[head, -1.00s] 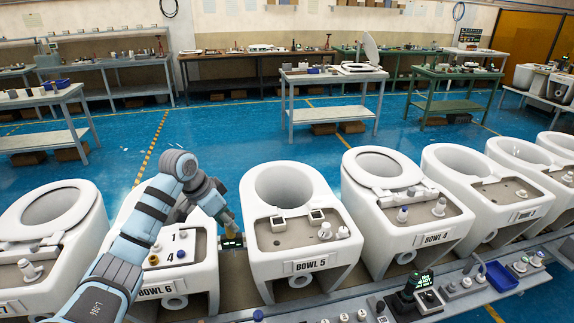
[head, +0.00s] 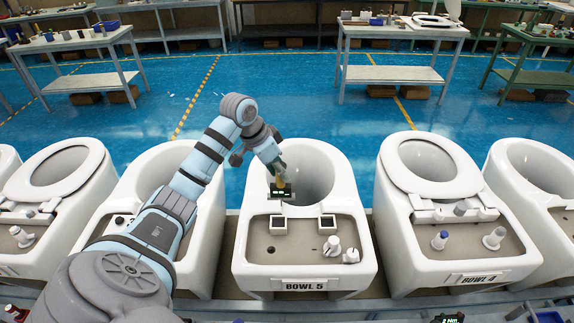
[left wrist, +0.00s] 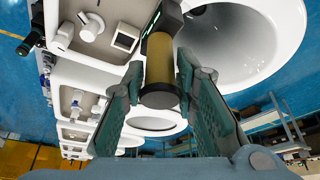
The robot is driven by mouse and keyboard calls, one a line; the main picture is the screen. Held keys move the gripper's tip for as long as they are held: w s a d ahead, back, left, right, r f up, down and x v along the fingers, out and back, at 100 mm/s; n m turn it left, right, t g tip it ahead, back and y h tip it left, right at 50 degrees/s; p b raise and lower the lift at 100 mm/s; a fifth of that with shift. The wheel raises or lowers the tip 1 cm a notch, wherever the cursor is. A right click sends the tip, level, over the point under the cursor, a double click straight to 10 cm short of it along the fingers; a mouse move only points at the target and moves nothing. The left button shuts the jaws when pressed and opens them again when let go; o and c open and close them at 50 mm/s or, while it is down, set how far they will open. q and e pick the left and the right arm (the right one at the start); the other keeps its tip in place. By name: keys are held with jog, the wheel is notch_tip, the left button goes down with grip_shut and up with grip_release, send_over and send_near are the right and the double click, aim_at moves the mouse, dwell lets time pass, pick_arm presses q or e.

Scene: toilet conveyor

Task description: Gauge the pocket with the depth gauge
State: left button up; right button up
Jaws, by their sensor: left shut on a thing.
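The depth gauge, with a brass handle and a dark block with a lit display (head: 281,192), hangs above the front of bowl 5's opening. My left gripper (head: 277,178) is shut on its handle. In the left wrist view, green finger pads flank the brass handle (left wrist: 160,62). Bowl 5 (head: 248,203) is white, with a grey-brown deck (head: 300,251). Two square white-rimmed pockets, left (head: 278,225) and right (head: 327,224), sit on the deck, just in front of and below the gauge. I cannot tell which is the task's pocket. My right gripper is not in view.
The deck also carries a dark hole (head: 270,250) and white knobs (head: 332,246) at its right. Bowl 4 (head: 395,235), with its seat and fittings, stands to the right. Another bowl (head: 140,185) stands left, partly behind my arm. Worktables stand beyond the open blue floor.

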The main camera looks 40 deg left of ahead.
aim_at(277, 188)
pick_arm(q)
jog(key=shift+s+r, duration=0.2)
jog(key=shift+s, duration=0.45)
jog(key=shift+s+r, duration=0.2)
jog(key=shift+s, duration=0.4)
jog(key=x, duration=0.2)
jog(key=b+x, duration=0.1)
jog(key=x, duration=0.1)
jog(key=b+x, duration=0.1)
jog(key=x, duration=0.1)
jog(key=shift+s+a+f, duration=0.25)
jog(key=shift+s+a, duration=0.1)
jog(key=shift+s+f, duration=0.1)
jog(key=shift+f, duration=0.05)
jog(key=shift+s, duration=0.5)
jog(key=shift+r, duration=0.25)
jog(key=shift+w+f, duration=0.2)
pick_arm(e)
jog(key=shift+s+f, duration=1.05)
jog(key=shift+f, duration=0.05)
pick_arm(q)
jog(key=shift+s+f, duration=0.15)
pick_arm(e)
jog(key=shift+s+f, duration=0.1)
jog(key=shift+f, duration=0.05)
pick_arm(q)
jog(key=shift+f+b, duration=0.15)
jog(key=shift+b, duration=0.15)
